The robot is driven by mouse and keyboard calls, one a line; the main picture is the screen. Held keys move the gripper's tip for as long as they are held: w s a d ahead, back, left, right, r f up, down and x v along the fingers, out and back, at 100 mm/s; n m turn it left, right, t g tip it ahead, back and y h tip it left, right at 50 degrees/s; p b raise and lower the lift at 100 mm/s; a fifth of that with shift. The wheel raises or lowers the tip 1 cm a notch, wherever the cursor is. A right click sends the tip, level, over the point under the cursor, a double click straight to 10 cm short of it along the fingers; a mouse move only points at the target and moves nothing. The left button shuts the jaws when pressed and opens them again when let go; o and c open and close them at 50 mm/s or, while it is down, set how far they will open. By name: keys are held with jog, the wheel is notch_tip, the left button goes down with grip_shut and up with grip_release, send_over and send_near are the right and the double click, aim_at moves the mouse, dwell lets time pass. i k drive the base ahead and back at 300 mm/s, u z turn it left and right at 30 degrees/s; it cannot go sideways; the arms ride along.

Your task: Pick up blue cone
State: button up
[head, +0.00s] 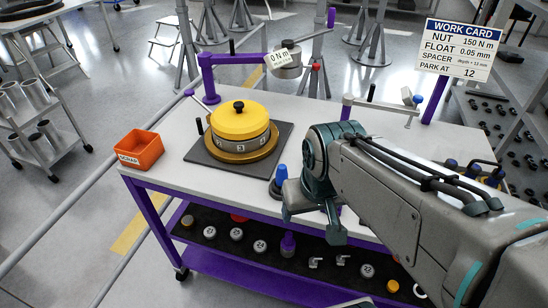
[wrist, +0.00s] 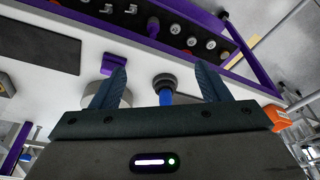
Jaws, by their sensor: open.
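The blue cone (head: 281,174) stands upright on a dark round base near the table's front edge, just left of my gripper (head: 312,220). In the wrist view the blue cone (wrist: 166,98) shows between the two fingers of my gripper (wrist: 164,78), with clear gaps on both sides. My gripper is open and empty. I cannot tell how far the fingertips are from the cone in depth.
A purple cone on a grey disc (wrist: 107,66) is close to one finger. A yellow-topped round assembly (head: 240,122) sits on a dark mat (head: 205,158). An orange scrap bin (head: 138,150) stands at the table's left. A lower shelf (head: 215,222) holds several small parts.

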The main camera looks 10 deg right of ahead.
aim_at(282, 175)
jog(key=k, duration=0.5)
jog(key=u, duration=0.75)
jog(key=i, duration=0.8)
jog(key=z, duration=0.6)
